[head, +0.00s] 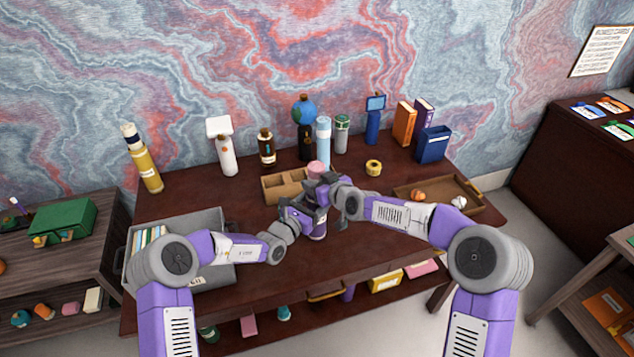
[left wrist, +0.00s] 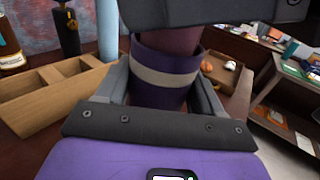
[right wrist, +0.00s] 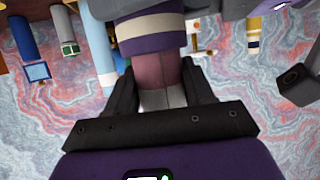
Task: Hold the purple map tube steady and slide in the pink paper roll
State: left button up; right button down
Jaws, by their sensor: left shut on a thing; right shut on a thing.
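The purple map tube (head: 318,230) stands upright over the middle of the desk. My left gripper (head: 306,214) is shut around it; in the left wrist view the tube (left wrist: 165,92) with its pale band sits between the fingers. The pink paper roll (head: 317,167) is upright above the tube, in line with it. My right gripper (head: 325,190) is shut on the roll, which shows between its fingers in the right wrist view (right wrist: 157,72). The roll's lower end appears inside the tube's mouth; how deep is hidden.
A wooden divided box (head: 284,187) stands close behind the grippers. A light blue cylinder (head: 323,142) and several bottles line the desk's back. A grey bin (head: 207,222) is at left, a brown tray (head: 470,200) at right. The front of the desk (head: 330,262) is clear.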

jog(key=shift+f, duration=0.1)
jog(key=shift+c, duration=2.1)
grip_release()
jog(key=shift+f, duration=0.1)
